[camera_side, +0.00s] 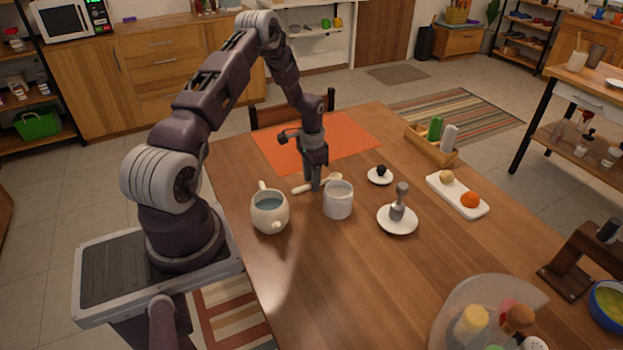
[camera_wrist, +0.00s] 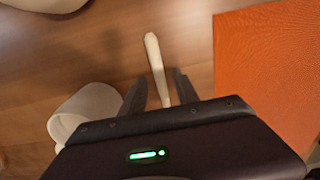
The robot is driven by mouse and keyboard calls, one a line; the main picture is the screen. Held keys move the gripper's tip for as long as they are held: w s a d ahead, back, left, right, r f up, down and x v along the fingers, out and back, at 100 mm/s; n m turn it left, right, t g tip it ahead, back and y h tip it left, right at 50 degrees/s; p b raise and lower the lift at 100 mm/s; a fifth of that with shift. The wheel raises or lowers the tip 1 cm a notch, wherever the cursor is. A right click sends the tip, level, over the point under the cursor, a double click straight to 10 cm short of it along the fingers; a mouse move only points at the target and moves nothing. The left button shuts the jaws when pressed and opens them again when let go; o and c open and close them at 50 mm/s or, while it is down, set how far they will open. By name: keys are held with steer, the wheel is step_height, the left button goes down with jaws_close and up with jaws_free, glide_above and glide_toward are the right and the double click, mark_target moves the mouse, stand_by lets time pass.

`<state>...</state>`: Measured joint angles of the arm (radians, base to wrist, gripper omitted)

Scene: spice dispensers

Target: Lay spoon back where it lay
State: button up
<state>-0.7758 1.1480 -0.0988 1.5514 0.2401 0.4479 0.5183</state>
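The pale spoon (camera_side: 301,189) appears to lie on the wooden table between the orange mat and the white mug, its rounded end towards the right. My gripper (camera_side: 315,187) points down over the middle of the spoon, with its fingertips low near the table. In the wrist view, the spoon's handle (camera_wrist: 155,55) runs between the two fingers of my gripper (camera_wrist: 160,80). The fingers are apart, with a gap showing on each side of the handle. The spoon's other end is hidden behind the gripper body in the wrist view.
A white mug (camera_side: 338,203) stands close at the front right of my gripper. A cream teapot (camera_side: 268,213) with bluish liquid stands at the front left. The orange mat (camera_side: 345,142) lies behind. Small saucers (camera_side: 397,226) and a white tray (camera_side: 466,203) stand further right.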

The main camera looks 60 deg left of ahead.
steer(key=shift+r, duration=0.1)
steer(key=d+r+t+y, duration=0.1)
steer(key=d+r, duration=0.3)
steer(key=r, duration=0.8)
steer(key=d+r, duration=0.4)
steer(key=r, duration=0.8)
steer(key=s+d+r+t, duration=0.1)
steer(key=s+d+r, duration=0.3)
steer(key=d+r, duration=0.55)
steer(key=s+d+r+t, duration=0.1)
steer(key=s+d, duration=0.5)
steer(key=s, duration=0.2)
steer(key=s+d+r+t+h, duration=0.1)
steer(key=s+d+r+t, duration=0.1)
steer(key=s+d, duration=0.4)
steer(key=s, duration=0.3)
steer(key=shift+s+d+r+t, duration=0.15)
steer(key=shift+d+t, duration=0.15)
steer(key=shift+d, duration=0.1)
